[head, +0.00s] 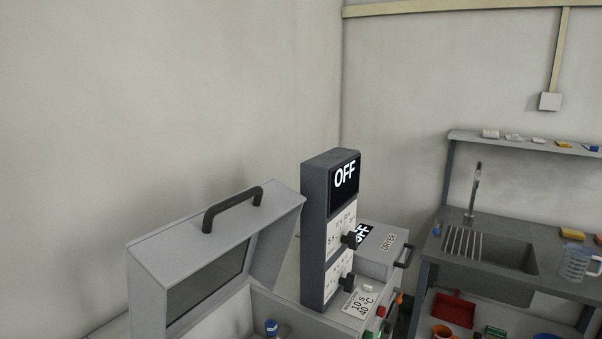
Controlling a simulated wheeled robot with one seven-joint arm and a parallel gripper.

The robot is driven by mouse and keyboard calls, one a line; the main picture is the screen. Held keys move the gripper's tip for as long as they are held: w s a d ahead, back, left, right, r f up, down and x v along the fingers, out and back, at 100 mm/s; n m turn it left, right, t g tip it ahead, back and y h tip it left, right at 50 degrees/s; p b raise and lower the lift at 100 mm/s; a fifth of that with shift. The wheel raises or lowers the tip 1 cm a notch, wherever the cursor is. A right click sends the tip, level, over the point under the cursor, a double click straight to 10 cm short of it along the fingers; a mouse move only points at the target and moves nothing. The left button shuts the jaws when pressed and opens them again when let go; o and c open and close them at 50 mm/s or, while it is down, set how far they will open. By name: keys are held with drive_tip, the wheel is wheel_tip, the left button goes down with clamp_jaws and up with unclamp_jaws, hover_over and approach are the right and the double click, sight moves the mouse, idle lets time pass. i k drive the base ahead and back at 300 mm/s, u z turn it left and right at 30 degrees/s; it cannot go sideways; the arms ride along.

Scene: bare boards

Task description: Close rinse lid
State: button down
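A grey box-shaped machine stands at the lower middle of the head view. Its lid (148,262) is swung up and open, tilted back, with a dark window (207,285) in it and a black bar handle (232,208) along its top edge. Inside the open body, a blue-topped item (271,326) shows at the bottom edge of the picture. No "rinse" label is readable on this machine. My gripper is not in view.
A dark control column (313,230) reading OFF, with knobs, stands right of the lid. A machine labelled DRYER (388,243) is behind it. At right are a sink (480,255) with a tap, a jug (576,262), and a shelf (520,143) holding small items.

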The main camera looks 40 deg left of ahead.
sight(159, 260)
drive_tip(key=i, duration=1.4)
drive_tip(key=u, duration=2.85)
